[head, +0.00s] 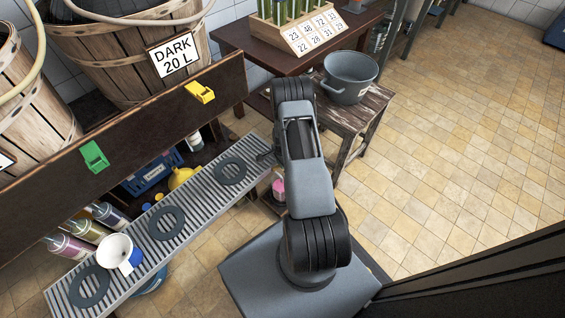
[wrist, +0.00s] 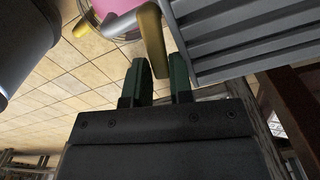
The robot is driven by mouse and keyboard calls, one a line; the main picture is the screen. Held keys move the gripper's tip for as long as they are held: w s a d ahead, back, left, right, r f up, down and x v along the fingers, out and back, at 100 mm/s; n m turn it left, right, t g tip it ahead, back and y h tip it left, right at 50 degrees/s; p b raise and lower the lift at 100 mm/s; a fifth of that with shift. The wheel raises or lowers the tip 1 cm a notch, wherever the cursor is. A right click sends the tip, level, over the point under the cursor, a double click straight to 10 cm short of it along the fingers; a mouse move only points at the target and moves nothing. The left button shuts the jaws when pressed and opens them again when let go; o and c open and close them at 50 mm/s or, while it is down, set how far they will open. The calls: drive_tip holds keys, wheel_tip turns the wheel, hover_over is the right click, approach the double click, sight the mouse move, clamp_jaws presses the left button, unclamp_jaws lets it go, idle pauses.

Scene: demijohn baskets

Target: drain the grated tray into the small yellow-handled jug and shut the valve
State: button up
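The grated tray (head: 205,190) is a long slatted metal tray with dark rings on it. Its slatted side fills the upper right of the wrist view (wrist: 245,45). The small clear jug with pink liquid (head: 279,187) stands low beside the tray's far end, partly hidden by my arm. In the wrist view its pink contents (wrist: 118,10) and yellow handle (wrist: 154,45) show at the top.
A white vessel with a blue part (head: 115,252) stands on the tray's near end. Bottles (head: 72,246) and a yellow funnel (head: 182,177) are below the shelf. A grey pot (head: 350,77) sits on a wooden stool (head: 352,122). The tiled floor at right is clear.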

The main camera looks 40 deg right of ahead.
drive_tip(key=o, duration=0.4)
drive_tip(key=shift+c, duration=0.2)
drive_tip(key=shift+w+d+r, duration=0.1)
drive_tip(key=shift+w, duration=0.1)
drive_tip(key=shift+r, duration=0.35)
wheel_tip(320, 180, up, 6)
drive_tip(key=p, duration=0.5)
drive_tip(key=shift+s+r, duration=0.35)
drive_tip(key=shift+r, duration=0.2)
